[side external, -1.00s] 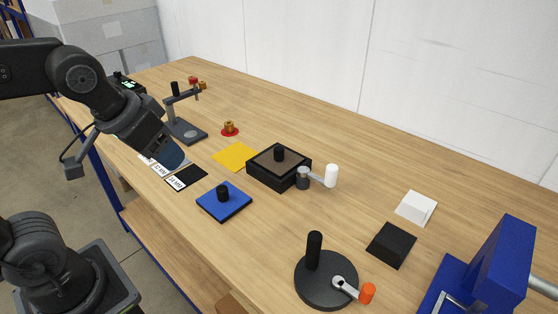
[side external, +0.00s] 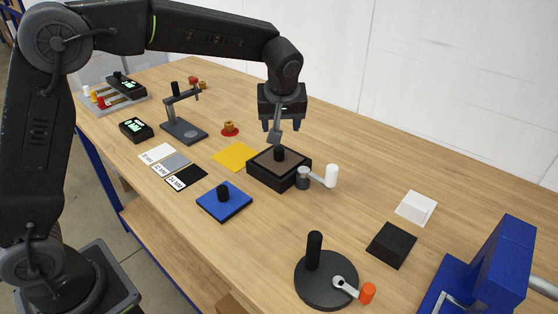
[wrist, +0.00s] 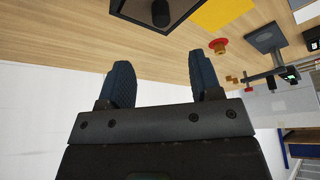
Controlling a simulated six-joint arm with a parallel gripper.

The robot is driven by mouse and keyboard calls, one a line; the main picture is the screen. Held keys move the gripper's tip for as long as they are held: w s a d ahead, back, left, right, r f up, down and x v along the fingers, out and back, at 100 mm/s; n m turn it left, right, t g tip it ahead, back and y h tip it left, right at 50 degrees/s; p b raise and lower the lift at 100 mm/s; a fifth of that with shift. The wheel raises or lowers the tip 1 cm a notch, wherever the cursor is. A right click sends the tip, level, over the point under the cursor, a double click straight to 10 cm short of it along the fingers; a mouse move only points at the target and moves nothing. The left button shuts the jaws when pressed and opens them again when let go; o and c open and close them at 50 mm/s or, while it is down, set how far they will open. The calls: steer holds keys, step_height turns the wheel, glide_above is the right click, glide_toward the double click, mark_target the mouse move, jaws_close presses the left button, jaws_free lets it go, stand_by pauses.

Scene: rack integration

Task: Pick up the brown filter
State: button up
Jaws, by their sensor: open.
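The brown filter (side external: 292,159) is a flat brown plate with a black knob, set in the top of a black box (side external: 270,180) in the middle of the table. In the wrist view the brown filter's knob (wrist: 160,13) shows at the top edge, with the black box partly cut off. My gripper (side external: 283,125) is above the box, pointing down, with its fingers apart and empty. In the wrist view my gripper's two dark fingers (wrist: 162,78) are apart with nothing between them. The fingers look clear of the knob.
A grey knob and white-ended handle (side external: 330,176) stick out right of the box. A yellow sheet (side external: 232,156) and a blue plate with a black knob (side external: 232,205) lie to the left. A brass piece on a red base (side external: 229,129) stands behind.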

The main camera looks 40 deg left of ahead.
mark_target(279, 149)
steer(key=x, duration=0.6)
steer(key=shift+a+f, duration=0.1)
steer(key=shift+f, duration=0.05)
steer(key=shift+x, duration=3.05)
steer(key=shift+w+a, duration=0.1)
steer(key=c, duration=1)
